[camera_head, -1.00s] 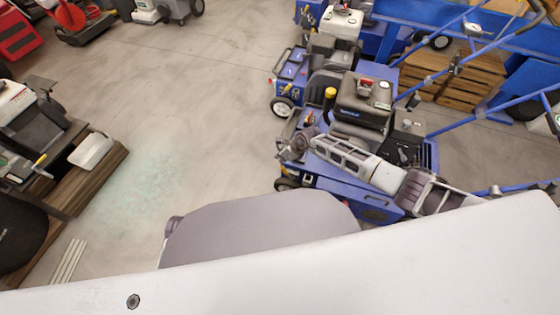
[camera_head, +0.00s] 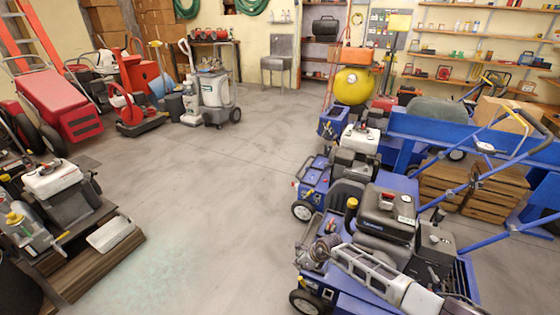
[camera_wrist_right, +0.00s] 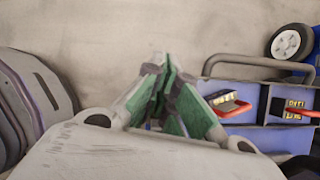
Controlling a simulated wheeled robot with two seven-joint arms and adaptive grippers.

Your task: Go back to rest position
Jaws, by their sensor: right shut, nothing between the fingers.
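My right arm comes in from the lower right in the head view, over the nearest blue aerator (camera_head: 395,215) with its black engine. Its gripper (camera_head: 318,250) is at the left edge of that machine. In the right wrist view the gripper (camera_wrist_right: 168,85) is shut, its green-padded fingers together with nothing between them. Grey floor lies beyond the fingertips there. A blue tray (camera_wrist_right: 250,105) with small red-handled items is to the right of the fingers. My left gripper is in neither view.
More blue aerators stand behind in a row on the right, near wooden crates (camera_head: 475,188). A wooden platform (camera_head: 95,255) with machines is at the left. A grey-white upright machine (camera_head: 212,90) stands farther back. The floor (camera_head: 215,180) between is clear.

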